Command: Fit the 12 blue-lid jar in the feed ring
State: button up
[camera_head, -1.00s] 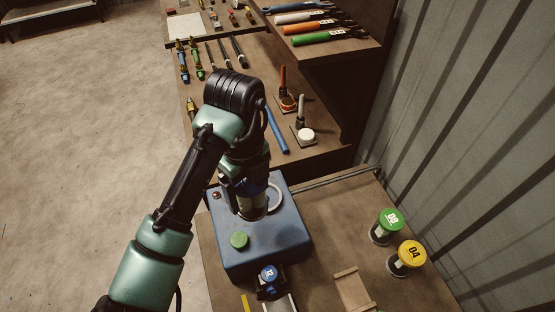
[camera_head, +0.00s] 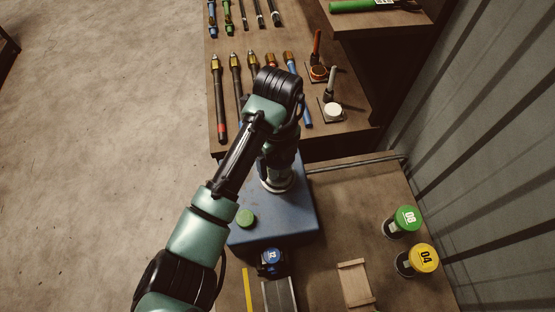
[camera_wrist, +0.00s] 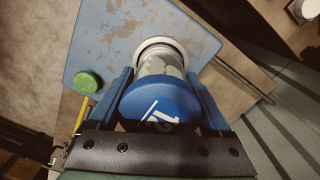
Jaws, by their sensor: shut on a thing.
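My gripper (camera_wrist: 159,78) is shut on the blue-lid jar (camera_wrist: 160,98), one blue finger on each side of it. The lid faces the wrist camera and shows digits that read as 12; the clear body (camera_wrist: 161,65) points away toward the machine. The pale feed ring (camera_wrist: 162,42) on the blue machine top shows as an arc around the jar's far end. I cannot tell whether the jar's end is inside the ring or just above it. In the head view my gripper (camera_head: 277,172) is over the ring (camera_head: 278,187), and my arm hides most of the jar.
The blue machine (camera_head: 300,213) has a green button (camera_head: 246,217). A small blue disc marked 12 (camera_head: 272,256) sits on a black part in front. Green-lid 08 (camera_head: 405,218) and yellow-lid 04 (camera_head: 424,258) jars stand at right. A wooden piece (camera_head: 355,283) lies between.

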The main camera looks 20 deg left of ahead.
jog(key=shift+f, duration=0.35)
